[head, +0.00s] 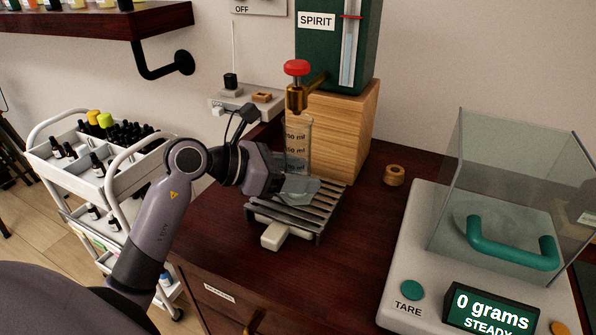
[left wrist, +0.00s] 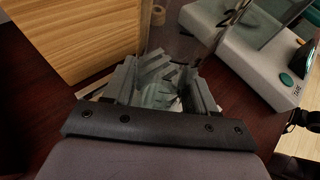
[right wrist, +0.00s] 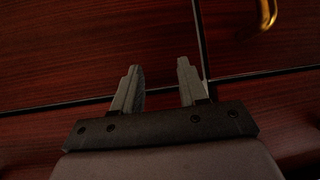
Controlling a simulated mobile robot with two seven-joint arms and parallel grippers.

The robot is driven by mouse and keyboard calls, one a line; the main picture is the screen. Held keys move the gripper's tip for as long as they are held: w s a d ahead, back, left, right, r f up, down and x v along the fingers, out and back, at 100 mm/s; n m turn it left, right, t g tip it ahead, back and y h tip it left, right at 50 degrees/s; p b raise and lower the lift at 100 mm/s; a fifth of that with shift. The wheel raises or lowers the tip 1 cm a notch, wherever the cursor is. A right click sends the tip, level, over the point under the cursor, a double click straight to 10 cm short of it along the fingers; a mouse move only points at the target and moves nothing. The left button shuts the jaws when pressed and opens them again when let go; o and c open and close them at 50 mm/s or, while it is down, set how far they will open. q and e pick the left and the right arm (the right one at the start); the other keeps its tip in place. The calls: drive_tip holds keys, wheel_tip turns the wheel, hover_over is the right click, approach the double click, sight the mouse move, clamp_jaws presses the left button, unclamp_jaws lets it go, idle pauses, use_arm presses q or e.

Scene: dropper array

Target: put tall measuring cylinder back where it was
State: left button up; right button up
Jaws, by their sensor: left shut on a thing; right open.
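The tall measuring cylinder (head: 298,137) is clear glass with dark ml marks. In the head view it stands upright under the brass tap with the red knob (head: 297,84), over the slatted metal rack (head: 318,213). My left gripper (head: 300,188) is shut on its lower part. In the left wrist view the left gripper's fingers (left wrist: 165,85) close around the clear glass, which is hard to make out. The cylinder's base is hidden behind the gripper; I cannot tell whether it touches the rack. My right gripper (right wrist: 160,85) is open and empty in front of dark wooden drawer fronts.
The green SPIRIT tank (head: 336,45) stands on a wooden block (head: 345,130) behind the rack. A scale (head: 420,245) with a glass shield (head: 500,190) stands at the right. A small wooden ring (head: 394,175) lies between. A white trolley (head: 75,175) with bottles is at the left.

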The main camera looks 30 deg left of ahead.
use_arm(q)
drive_tip(key=shift+f, duration=0.2)
drive_tip(key=o, duration=1.4)
drive_tip(key=shift+r, duration=0.25)
drive_tip(key=b+v, duration=0.1)
drive_tip(key=v, duration=1.1)
